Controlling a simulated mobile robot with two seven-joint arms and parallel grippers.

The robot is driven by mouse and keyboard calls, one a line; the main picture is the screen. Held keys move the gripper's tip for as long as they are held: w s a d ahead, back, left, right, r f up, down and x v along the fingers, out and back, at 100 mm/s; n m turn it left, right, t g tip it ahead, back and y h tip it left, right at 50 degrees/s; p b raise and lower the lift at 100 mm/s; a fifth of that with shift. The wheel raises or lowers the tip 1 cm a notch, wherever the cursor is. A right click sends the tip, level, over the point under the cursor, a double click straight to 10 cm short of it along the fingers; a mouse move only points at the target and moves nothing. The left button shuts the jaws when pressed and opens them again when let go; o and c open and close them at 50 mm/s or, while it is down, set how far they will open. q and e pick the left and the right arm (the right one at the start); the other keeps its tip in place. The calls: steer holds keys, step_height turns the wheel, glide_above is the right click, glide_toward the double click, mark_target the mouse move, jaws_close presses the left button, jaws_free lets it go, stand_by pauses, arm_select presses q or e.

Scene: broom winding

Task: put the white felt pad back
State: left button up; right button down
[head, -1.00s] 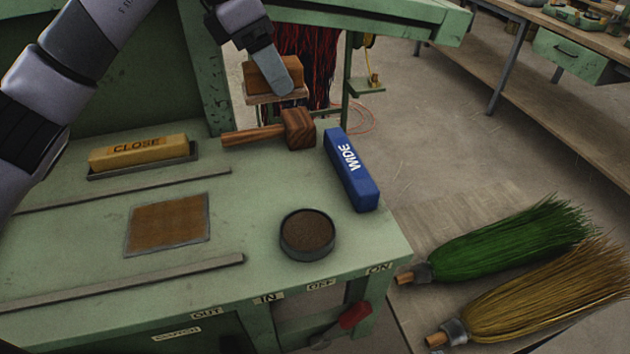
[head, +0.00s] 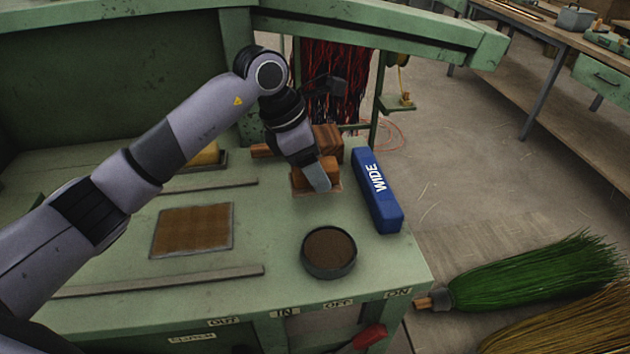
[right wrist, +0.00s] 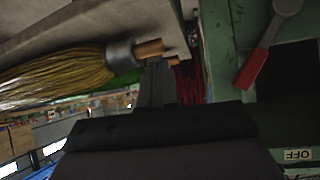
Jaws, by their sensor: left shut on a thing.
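My left gripper (head: 316,178) is shut on a brown wooden block (head: 328,167) with a thin, paler flat layer (head: 303,185) under it, low over the green bench top behind the round dark dish. I cannot tell whether this layer touches the bench. No clearly white felt surface shows; the block's underside is hidden, and the gripper covers part of the block. My right gripper (right wrist: 155,85) shows as one narrow dark shape in the right wrist view, with nothing seen in it; its finger gap cannot be made out.
A blue WIDE block (head: 376,190) stands close right of the held block. The round dish (head: 329,252) is in front. A wooden mallet (head: 328,138) lies behind, partly hidden. A brown square plate (head: 192,230) lies left. A green broom (head: 540,272) lies beyond the bench's right side.

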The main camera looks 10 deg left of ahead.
arm_select(q)
steer(key=shift+f, duration=2.1)
steer(key=shift+f, duration=0.15)
steer(key=o, duration=0.9)
steer(key=shift+a+r, duration=0.15)
steer(key=shift+r, duration=0.3)
steer(key=v, duration=1.1)
steer(key=shift+r, duration=0.2)
steer(key=shift+s+f, duration=0.1)
